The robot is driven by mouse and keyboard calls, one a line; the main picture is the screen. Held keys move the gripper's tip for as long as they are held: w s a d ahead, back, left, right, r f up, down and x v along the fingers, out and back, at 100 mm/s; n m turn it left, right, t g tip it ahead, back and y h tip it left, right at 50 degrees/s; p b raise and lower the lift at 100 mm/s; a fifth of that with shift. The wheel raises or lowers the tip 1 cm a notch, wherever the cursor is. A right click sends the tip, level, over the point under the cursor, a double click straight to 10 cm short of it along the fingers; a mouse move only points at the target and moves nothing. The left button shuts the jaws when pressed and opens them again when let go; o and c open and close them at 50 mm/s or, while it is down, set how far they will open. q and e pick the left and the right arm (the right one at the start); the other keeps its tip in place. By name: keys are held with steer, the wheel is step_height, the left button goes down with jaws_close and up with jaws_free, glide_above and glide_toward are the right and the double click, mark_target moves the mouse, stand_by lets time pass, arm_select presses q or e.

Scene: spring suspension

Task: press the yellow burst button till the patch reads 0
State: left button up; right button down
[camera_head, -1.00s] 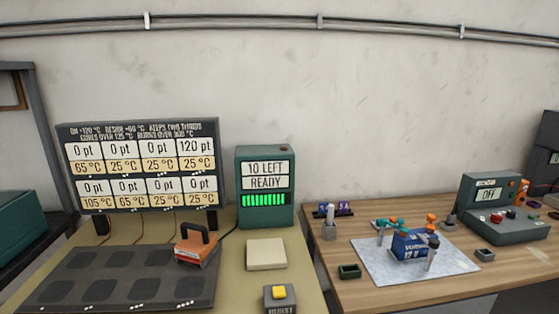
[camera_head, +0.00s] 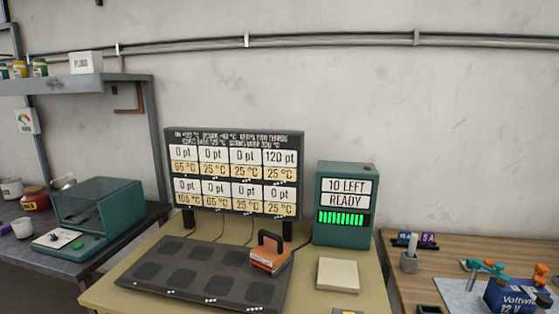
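The yellow burst button (camera_head: 345,312) shows only as a sliver at the bottom edge of the head view, in front of the pale square pad. The dark mat with several patches (camera_head: 190,273) lies on the tan table. An orange block with a black handle (camera_head: 270,256) sits at the mat's right end. The display board (camera_head: 235,172) behind reads 120 pt at the top right cell and 0 pt in the others. The green box (camera_head: 345,205) reads "10 LEFT READY" above a lit green bar. Neither of my grippers is in view.
A pale square pad (camera_head: 338,275) lies right of the orange block. A wooden table (camera_head: 445,262) with a blue battery (camera_head: 512,296) stands at right. A dark bench with a green-lidded box (camera_head: 98,207) is at left. A shelf (camera_head: 75,82) hangs above it.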

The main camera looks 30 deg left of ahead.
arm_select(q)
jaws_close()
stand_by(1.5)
